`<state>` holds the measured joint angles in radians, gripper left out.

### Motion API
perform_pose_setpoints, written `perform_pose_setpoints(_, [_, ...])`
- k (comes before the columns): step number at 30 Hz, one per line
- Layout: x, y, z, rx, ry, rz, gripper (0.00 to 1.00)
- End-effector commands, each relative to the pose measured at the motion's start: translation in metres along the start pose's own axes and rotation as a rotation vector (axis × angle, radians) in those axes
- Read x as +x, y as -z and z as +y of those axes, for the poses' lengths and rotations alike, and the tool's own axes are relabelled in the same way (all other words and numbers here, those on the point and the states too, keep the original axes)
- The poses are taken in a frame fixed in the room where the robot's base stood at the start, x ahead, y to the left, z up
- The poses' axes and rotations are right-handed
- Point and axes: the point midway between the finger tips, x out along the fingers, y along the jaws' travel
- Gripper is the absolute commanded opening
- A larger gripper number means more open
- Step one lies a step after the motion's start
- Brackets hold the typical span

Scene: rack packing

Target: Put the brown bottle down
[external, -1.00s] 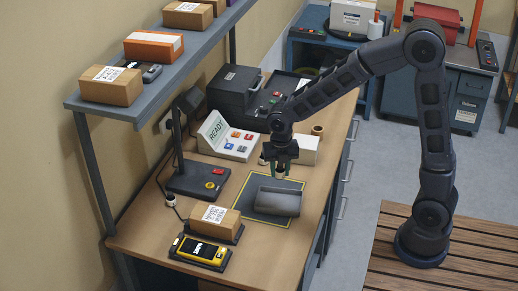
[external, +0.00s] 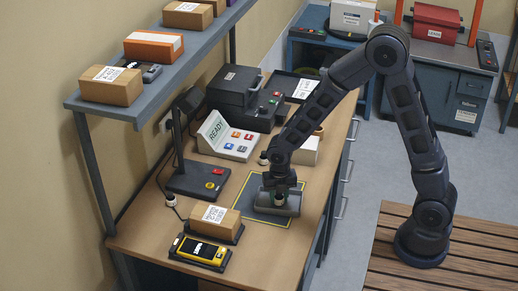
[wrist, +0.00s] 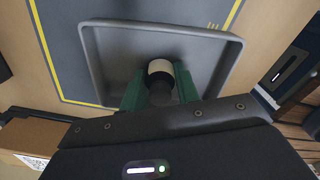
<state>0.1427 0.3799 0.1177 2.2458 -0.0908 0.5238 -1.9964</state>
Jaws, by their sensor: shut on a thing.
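My gripper (external: 280,189) points down over a shallow grey tray (external: 262,206). In the wrist view my green-padded fingers (wrist: 160,88) are shut on the brown bottle (wrist: 160,68), which looks dark with a white band. The bottle is over the tray, whose floor also shows in the wrist view (wrist: 115,60). In the external view only a small pale part of the bottle (external: 280,199) shows below the fingers. I cannot tell whether its base touches the tray floor.
The tray lies on a dark mat with a yellow border (external: 245,203). A labelled carton (external: 215,219) and a yellow handheld device (external: 201,250) are at the front left. A lamp stand (external: 197,182) and a READY panel (external: 228,140) stand behind on the left.

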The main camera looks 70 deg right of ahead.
Motion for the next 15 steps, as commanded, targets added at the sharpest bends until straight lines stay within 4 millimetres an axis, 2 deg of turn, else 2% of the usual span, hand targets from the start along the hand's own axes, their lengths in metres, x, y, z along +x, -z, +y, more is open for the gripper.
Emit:
perform_pose_setpoints(9, [0.0021,-0.0003,0.0,0.0,0.0,0.0,0.08])
perform_pose_setpoints(10, [0.0017,-0.0003,0.0,0.0,0.0,0.0,0.37])
perform_pose_setpoints(12, [0.0015,-0.0003,0.0001,0.001,-0.001,0.0,0.51])
perform_pose_setpoints(15, [0.0015,-0.0003,0.0001,0.001,-0.001,0.0,0.53])
